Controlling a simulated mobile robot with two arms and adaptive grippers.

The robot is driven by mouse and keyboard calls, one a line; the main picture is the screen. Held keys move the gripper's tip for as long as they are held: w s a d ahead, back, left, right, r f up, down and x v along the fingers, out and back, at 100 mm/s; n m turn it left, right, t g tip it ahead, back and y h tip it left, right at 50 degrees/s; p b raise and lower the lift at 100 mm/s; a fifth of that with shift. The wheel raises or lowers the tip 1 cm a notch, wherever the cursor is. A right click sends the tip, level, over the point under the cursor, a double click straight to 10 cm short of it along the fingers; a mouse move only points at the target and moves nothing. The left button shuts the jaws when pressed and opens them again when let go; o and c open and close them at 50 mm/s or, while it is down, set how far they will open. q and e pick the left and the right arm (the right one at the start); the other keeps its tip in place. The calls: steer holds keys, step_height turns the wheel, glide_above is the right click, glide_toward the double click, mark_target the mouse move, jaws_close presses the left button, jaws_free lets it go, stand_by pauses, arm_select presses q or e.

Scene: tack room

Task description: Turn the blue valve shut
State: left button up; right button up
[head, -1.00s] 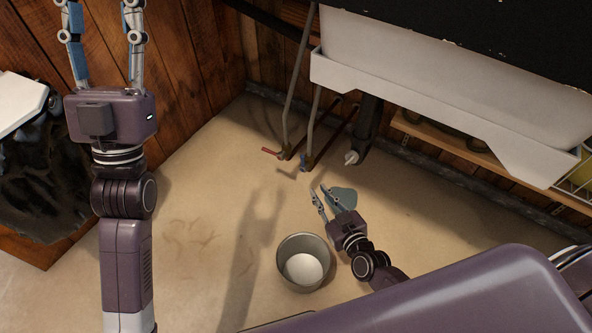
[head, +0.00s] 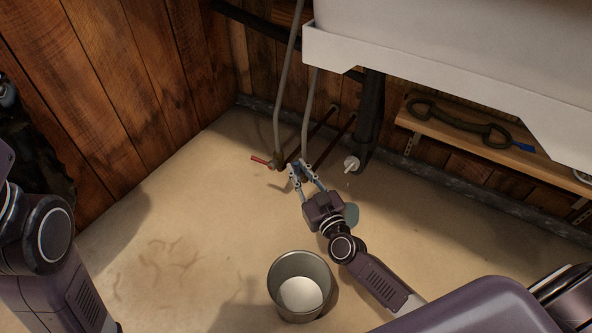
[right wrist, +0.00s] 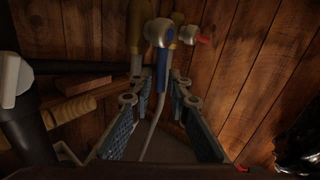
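The blue valve is on the thin pipe under the white sink, low by the wall. In the head view it is mostly hidden by my right gripper (head: 302,174), which reaches down at it from the front. In the right wrist view the blue handle (right wrist: 161,80) hangs from a round metal valve body (right wrist: 158,33). It lies between the two fingers of my right gripper (right wrist: 164,95), which are apart with a gap on each side, so the gripper is open around the handle. My left gripper is out of view; only part of my left arm shows.
A red-handled valve (head: 262,160) sits close left of the blue one. A white valve (head: 351,164) is to its right by a thick black pipe (head: 370,120). A metal bucket (head: 299,286) and a puddle (head: 351,214) are near my right arm. The white sink (head: 420,50) hangs above.

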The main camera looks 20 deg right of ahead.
steer(key=shift+w+a, duration=0.1)
steer(key=shift+w, duration=0.8)
jaws_close()
